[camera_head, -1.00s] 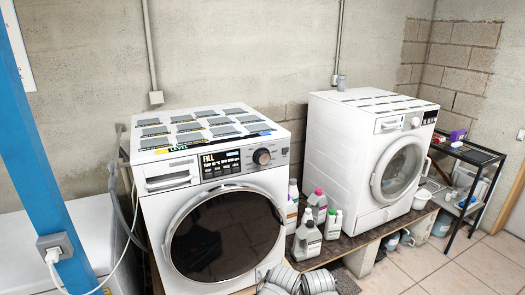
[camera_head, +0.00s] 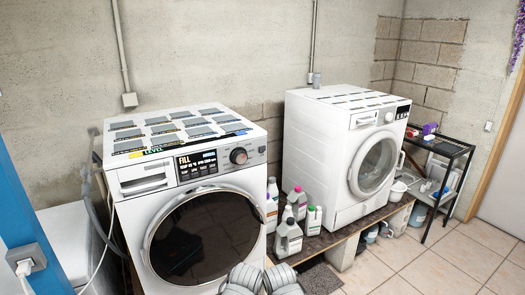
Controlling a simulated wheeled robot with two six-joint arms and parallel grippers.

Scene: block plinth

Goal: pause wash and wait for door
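The front white washing machine (camera_head: 134,212) stands at centre left with its round dark-glass door (camera_head: 205,238) shut. Its black control panel (camera_head: 210,164) shows "FILL" with smaller lines that look like a temperature and other readings, too small to read surely. A round knob (camera_head: 239,156) sits right of several small buttons. A green "LEVEL" label shows on the top front edge. A second white machine (camera_head: 300,150) stands behind to the right, its round door (camera_head: 377,166) shut.
Bottles (camera_head: 289,238) stand on the wooden platform between the machines. A blue post (camera_head: 18,200) with a socket stands left. A black shelf (camera_head: 440,148) stands right. Tiled floor lies free at lower right.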

